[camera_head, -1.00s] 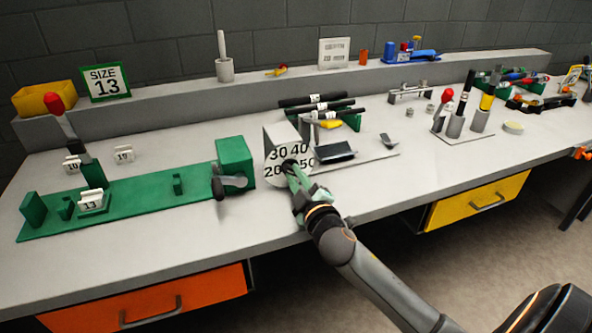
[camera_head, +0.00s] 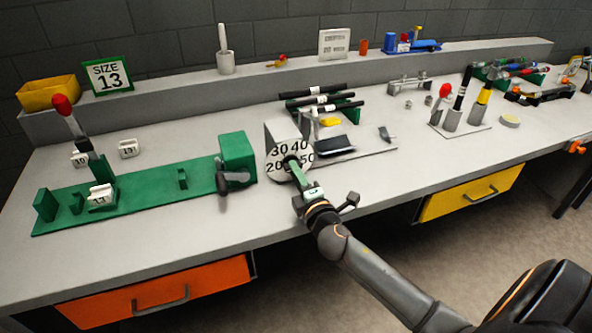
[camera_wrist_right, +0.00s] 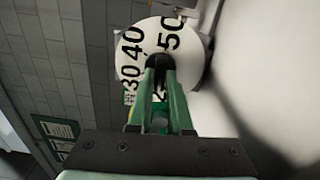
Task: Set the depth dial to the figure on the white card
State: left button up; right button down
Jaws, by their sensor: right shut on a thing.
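The depth dial (camera_head: 277,160) is a round white face on a grey block, marked 20, 30, 40 and 50. It also shows in the right wrist view (camera_wrist_right: 143,60), where 30, 40 and 50 read clearly and the lower figure is partly hidden by my fingers. My right gripper (camera_head: 292,163) is shut on the dark knob (camera_wrist_right: 157,62) at the dial's centre. A white card (camera_head: 334,44) stands on the back ledge; its print is too small to read. My left gripper is not in view.
A green fixture (camera_head: 130,198) with a dark crank lies left of the dial. A green-framed sign (camera_head: 108,77) reads SIZE 13. Dark rods (camera_head: 318,100) on a rack stand behind the dial and a black pad (camera_head: 335,147) lies to its right. The front bench strip is mostly clear.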

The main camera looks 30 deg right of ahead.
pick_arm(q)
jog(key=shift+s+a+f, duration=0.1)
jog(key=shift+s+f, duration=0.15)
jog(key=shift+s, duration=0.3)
pick_arm(e)
jog(key=shift+n, duration=0.3)
jog(key=c, duration=0.8)
grip_release()
jog(key=shift+c, duration=0.2)
pick_arm(q)
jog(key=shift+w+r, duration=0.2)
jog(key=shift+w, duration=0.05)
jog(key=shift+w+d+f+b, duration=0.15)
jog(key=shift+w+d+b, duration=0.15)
jog(key=shift+b, duration=0.15)
pick_arm(e)
jog(key=v, duration=1.2)
jog(key=shift+s, duration=0.25)
jog(key=shift+a, duration=0.1)
